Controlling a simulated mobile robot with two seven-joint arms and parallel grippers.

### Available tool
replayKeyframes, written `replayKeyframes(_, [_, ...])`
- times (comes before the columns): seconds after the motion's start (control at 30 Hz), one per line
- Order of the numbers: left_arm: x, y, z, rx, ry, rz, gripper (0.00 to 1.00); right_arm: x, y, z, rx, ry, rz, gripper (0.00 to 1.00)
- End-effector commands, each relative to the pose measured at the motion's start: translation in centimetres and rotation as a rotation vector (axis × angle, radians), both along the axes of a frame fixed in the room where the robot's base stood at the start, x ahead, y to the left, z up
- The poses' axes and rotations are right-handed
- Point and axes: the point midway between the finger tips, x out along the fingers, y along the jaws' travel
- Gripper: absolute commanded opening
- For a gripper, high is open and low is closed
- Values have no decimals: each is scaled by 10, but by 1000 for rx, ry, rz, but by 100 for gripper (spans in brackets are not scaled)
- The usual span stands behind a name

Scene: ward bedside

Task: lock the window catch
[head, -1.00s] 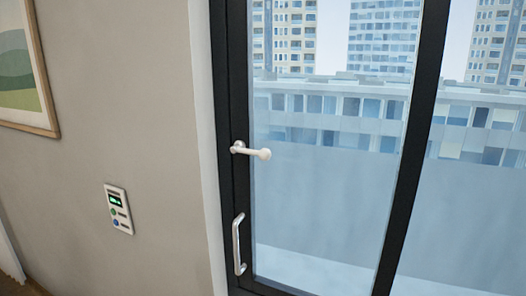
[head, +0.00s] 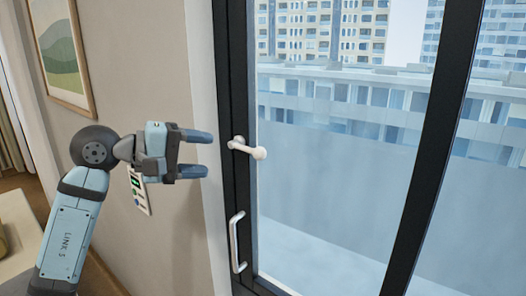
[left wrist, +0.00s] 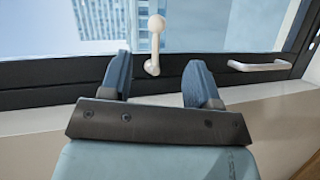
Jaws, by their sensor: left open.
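The window catch (head: 246,148) is a white lever with a round knob end, on the dark window frame (head: 236,95). In the head view it points right and slightly down over the glass. My left gripper (head: 206,154) is open and empty, just left of the catch, its fingertips pointing at it without touching. In the left wrist view the catch (left wrist: 154,45) shows beyond the gap between the open fingers (left wrist: 152,82). My right gripper is in neither view.
A white pull handle (head: 237,242) is on the frame below the catch. A wall panel (head: 139,190) is partly hidden behind my left gripper. A framed picture (head: 63,50) hangs on the wall at the left. A dark upright (head: 434,150) divides the glass.

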Motion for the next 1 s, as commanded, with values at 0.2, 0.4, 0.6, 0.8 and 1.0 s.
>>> replayKeyframes(0.2, [7, 1, 9, 77, -63, 26, 56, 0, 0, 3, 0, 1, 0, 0])
replayKeyframes(0.4, [23, -27, 3, 73, -59, 23, 56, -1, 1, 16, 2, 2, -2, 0])
replayKeyframes(0.6, [44, -63, -8, 70, -58, 22, 56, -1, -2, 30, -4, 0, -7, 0])
replayKeyframes(0.8, [62, -92, -19, 71, -59, 23, 56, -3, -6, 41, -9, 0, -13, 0])
replayKeyframes(1.0, [72, -106, -26, 73, -60, 26, 56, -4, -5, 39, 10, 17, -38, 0])
